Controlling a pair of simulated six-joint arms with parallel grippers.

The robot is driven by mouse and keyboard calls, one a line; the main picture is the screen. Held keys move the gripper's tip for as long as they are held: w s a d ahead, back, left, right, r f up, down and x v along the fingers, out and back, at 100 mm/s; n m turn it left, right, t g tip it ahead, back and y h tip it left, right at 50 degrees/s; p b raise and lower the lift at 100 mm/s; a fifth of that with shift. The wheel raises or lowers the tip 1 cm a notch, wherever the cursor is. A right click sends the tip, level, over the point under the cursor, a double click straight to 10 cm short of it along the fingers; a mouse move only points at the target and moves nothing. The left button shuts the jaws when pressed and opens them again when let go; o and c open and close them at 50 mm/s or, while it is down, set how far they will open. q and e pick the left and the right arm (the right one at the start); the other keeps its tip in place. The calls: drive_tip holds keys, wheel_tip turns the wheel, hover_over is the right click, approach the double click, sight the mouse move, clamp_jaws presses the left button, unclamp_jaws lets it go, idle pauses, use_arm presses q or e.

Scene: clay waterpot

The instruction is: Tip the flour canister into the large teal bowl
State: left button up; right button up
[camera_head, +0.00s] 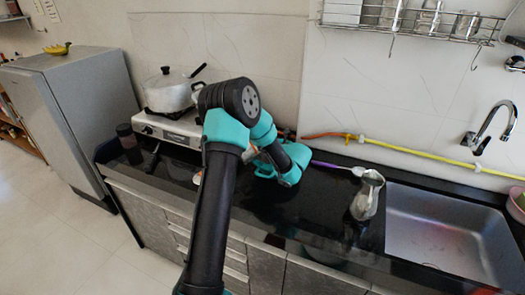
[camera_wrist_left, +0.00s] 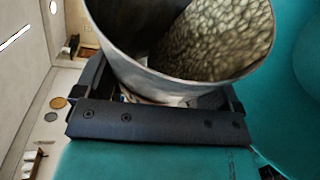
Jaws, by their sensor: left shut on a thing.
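My left gripper (camera_wrist_left: 160,98) is shut on a grey metal canister (camera_wrist_left: 140,82), seen close up in the left wrist view. The canister's open mouth shows pale, lumpy contents (camera_wrist_left: 215,38) against one side, and its inside wall is dark on the other side. In the head view my own arm hides most of the gripper and the canister. A smooth teal surface (camera_wrist_left: 292,110) fills the right of the wrist view; I cannot tell whether it is the large teal bowl or part of my arm. My right gripper is in neither view.
A metal jug (camera_head: 368,196) stands on the black counter (camera_head: 315,205) beside the sink (camera_head: 450,232). A lidded pot (camera_head: 168,92) sits on the stove (camera_head: 180,128) at the back left. A dark jar (camera_head: 129,143) stands at the counter's left end. A yellow hose (camera_head: 420,154) runs along the wall.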

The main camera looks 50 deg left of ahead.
use_arm(q)
drive_tip(key=shift+w+r+m, duration=0.2)
drive_tip(key=shift+r+m, duration=0.25)
drive_tip(key=shift+m, duration=0.05)
idle(0.6)
drive_tip(key=shift+w+d+r+m+y, duration=0.1)
drive_tip(key=shift+w+r+m+y, duration=0.05)
drive_tip(key=shift+r+m+y, duration=0.15)
idle(0.6)
drive_tip(key=shift+w+r+m+g, duration=0.15)
drive_tip(key=shift+r+m+g, duration=0.05)
drive_tip(key=shift+m+g, duration=0.1)
drive_tip(key=shift+w+r+m+y, duration=0.1)
drive_tip(key=shift+r+m+y, duration=0.2)
drive_tip(key=shift+m, duration=0.1)
drive_tip(key=shift+w, duration=0.1)
idle(0.6)
drive_tip(key=shift+w+d+r+m, duration=0.1)
drive_tip(key=shift+w+r+m, duration=0.15)
drive_tip(key=shift+m, duration=0.25)
drive_tip(key=shift+r+y, duration=0.1)
drive_tip(key=shift+y, duration=0.2)
drive_tip(key=shift+r, duration=0.1)
